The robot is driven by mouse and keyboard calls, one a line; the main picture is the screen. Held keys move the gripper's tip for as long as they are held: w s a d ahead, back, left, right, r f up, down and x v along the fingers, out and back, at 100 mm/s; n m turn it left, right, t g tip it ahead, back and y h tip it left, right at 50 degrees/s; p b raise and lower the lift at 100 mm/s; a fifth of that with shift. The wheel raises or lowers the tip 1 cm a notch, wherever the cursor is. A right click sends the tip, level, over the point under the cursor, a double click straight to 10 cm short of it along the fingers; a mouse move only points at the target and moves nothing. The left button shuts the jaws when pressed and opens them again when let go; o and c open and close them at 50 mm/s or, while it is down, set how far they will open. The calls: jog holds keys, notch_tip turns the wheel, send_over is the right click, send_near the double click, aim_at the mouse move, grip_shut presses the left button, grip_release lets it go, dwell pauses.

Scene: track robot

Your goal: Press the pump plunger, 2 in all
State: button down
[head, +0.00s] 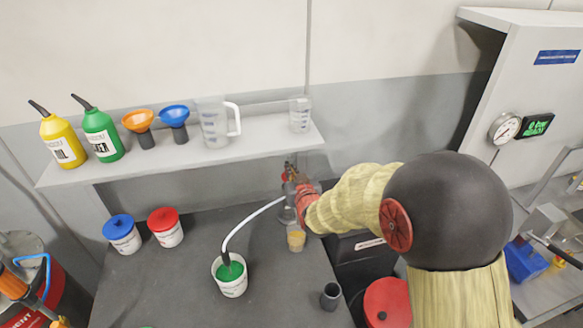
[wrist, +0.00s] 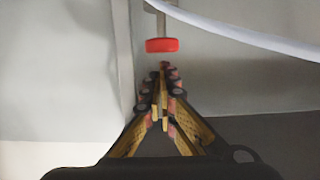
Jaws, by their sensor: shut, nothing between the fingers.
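The pump plunger shows in the wrist view as a red cap (wrist: 162,45) on a thin rod. My gripper (wrist: 164,70) is shut and empty, with its fingertips just below the red cap in that picture. A small gap shows between them there; the depth between them I cannot tell. In the head view my gripper (head: 290,172) is at the top of the pump (head: 287,214), partly hiding it. The plunger cap cannot be made out clearly there. A pale hose (head: 250,217) runs from the pump to a white tub (head: 233,287) with green contents.
Blue-lidded (head: 124,240) and red-lidded (head: 169,234) tubs stand to the left. A shelf (head: 235,143) with bottles, funnels and jugs runs above. A dark cup (head: 330,296) is at the bench's right edge.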

jog(key=shift+f, duration=0.25)
jog(key=shift+f, duration=0.1)
